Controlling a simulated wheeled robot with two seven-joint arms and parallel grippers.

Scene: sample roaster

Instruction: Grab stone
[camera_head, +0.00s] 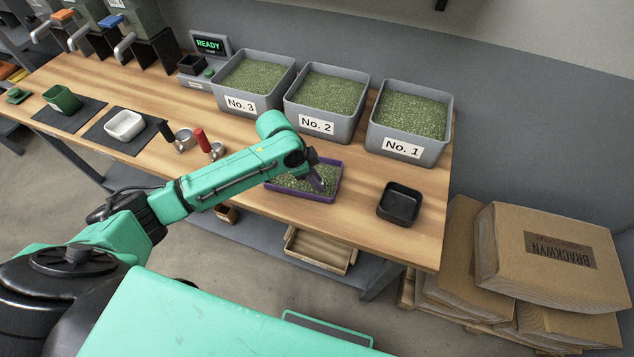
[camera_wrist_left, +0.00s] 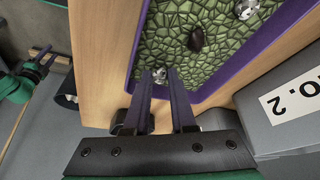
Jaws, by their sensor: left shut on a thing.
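A purple tray (camera_head: 329,196) of green beans sits on the wooden table, and its purple rim also shows in the wrist view (camera_wrist_left: 252,47). My left gripper (camera_head: 319,187) reaches down into this tray. In the wrist view its two dark fingers (camera_wrist_left: 160,74) are shut on a small grey stone (camera_wrist_left: 160,75) at the bean surface. Another pale grey stone (camera_wrist_left: 247,9) lies among the beans, and a dark brown lump (camera_wrist_left: 196,38) lies between them. The fingers partly hide the held stone.
Grey bins No. 3 (camera_head: 240,104), No. 2 (camera_head: 315,127) and No. 1 (camera_head: 402,148) stand behind the tray. A black dish (camera_head: 399,204) is to its right. Red- and black-handled scoops (camera_head: 202,144) lie to the left. Table is bare between tray and black dish.

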